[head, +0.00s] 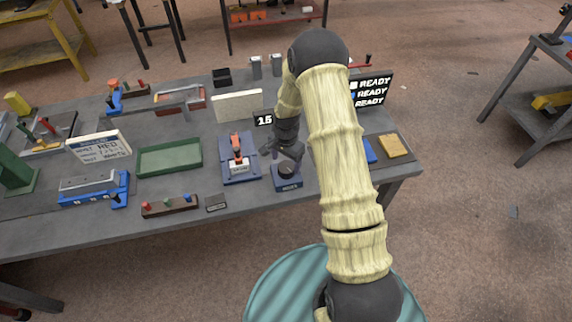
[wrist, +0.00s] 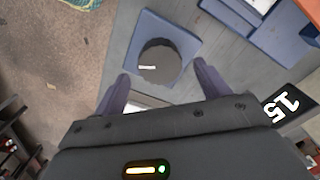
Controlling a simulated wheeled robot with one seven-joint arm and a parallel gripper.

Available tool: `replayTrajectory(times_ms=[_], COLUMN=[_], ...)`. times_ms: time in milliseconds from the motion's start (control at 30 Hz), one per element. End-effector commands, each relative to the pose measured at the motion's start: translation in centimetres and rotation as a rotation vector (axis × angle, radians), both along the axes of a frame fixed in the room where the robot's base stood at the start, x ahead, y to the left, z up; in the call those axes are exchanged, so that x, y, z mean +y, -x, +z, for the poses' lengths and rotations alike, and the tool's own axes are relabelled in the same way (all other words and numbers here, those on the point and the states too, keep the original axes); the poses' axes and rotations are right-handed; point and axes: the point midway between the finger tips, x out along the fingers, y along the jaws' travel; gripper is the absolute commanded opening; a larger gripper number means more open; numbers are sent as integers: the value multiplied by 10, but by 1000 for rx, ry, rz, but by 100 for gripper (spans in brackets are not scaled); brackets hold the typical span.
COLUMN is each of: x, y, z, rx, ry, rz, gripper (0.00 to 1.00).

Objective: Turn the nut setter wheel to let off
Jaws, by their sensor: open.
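The nut setter wheel is most likely the dark round knob (head: 287,170) on a small blue base (head: 288,184) near the front edge of the bench. In the wrist view the wheel (wrist: 160,62) shows a short white mark at its left of centre, on its blue base (wrist: 185,40). My gripper (head: 279,151) is just behind and above the wheel in the head view. In the wrist view my gripper (wrist: 162,85) is open, its two fingers apart on either side of the lower part of the wheel. No contact shows.
A blue fixture with an orange-red handle (head: 237,150) stands left of the wheel. A display reading 15 (head: 264,120) stands behind it. A READY board (head: 372,90) stands at the back right. A green tray (head: 169,158) and a yellow block (head: 393,146) lie farther off.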

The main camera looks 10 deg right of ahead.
Motion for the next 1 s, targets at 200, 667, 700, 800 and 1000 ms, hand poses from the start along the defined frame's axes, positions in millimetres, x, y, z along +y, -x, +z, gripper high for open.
replayTrajectory(times_ms=[200,667,700,800,1000], x=[1,1,1,1,1], y=[1,0,0,0,0], z=[-27,-42,-41,-41,-41], rx=[3,0,0,0,0], ry=[0,0,0,0,0], rz=[2,2,2,2,2], gripper=[75,75,69,49,30])
